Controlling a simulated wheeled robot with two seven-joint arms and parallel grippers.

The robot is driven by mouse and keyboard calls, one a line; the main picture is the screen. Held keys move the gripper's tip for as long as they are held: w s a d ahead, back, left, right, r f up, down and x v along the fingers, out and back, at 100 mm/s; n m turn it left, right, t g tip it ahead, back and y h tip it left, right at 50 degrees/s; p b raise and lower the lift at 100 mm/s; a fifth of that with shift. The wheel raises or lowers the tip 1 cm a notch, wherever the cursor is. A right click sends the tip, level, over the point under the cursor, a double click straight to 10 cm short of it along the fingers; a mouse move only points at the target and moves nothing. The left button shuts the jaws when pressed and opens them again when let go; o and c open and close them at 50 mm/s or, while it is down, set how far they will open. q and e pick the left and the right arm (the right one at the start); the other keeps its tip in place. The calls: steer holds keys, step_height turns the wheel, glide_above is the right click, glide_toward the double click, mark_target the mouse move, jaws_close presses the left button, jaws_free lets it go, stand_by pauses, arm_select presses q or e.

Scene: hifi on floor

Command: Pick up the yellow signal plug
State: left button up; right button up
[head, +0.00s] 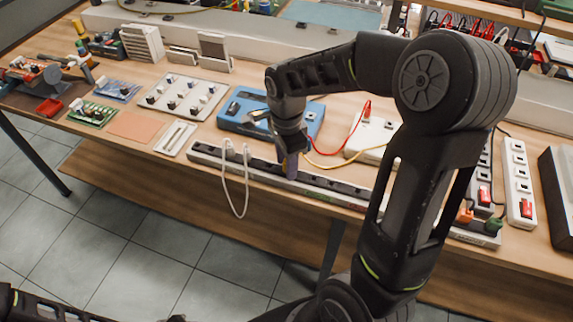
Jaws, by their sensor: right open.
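A yellow cable (345,160) runs from the white box (376,136) leftward to my right gripper. The yellow signal plug itself is not clearly visible; a small yellowish patch (284,162) shows at the gripper's fingers, too small to identify. My right gripper (290,168) is open, pointing down over the long socket strip (335,187) at the table's front. It is in front of the blue box (250,117) and hides part of the strip. I cannot tell whether the fingers touch anything. Part of my left arm shows at the bottom left, with its gripper out of view.
A red cable (356,118) passes close to the right gripper. A white cable loop (246,190) hangs over the table's front edge. White power strips (518,185) lie at the right. A panel with knobs (183,97) and a white tray (175,138) lie left.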

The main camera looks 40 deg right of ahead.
steer(key=shift+c, duration=0.4)
jaws_close()
stand_by(0.4)
